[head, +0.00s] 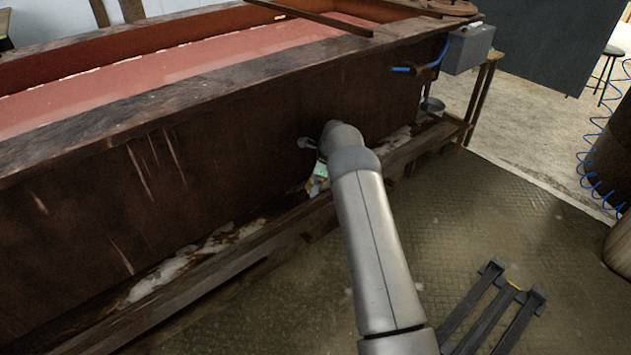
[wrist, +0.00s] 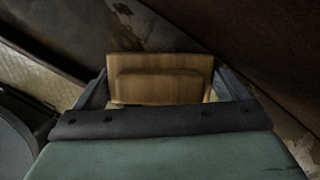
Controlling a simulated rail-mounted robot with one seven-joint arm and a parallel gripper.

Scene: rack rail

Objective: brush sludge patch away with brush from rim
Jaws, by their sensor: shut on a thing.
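My gripper (wrist: 162,88) is shut on the brush (wrist: 160,66), whose tan wooden block sits between the two dark fingers in the wrist view. Its bristles do not show. In the head view my arm hides most of the gripper and the brush, low beside the tank's front wall. The tank's rim (head: 150,101) is dark, worn and stained. I cannot pick out the sludge patch for certain. Pale and dark stains (head: 190,258) lie on the ledge along the tank's foot, and a stained surface (wrist: 150,22) lies beyond the brush in the wrist view.
The long brown tank (head: 230,130) holds reddish liquid (head: 190,67). A wooden beam (head: 200,280) runs along its foot. A grey box (head: 468,48) with a blue hose is at its right end. A dark slatted frame (head: 500,310) lies on the floor. Floor between is clear.

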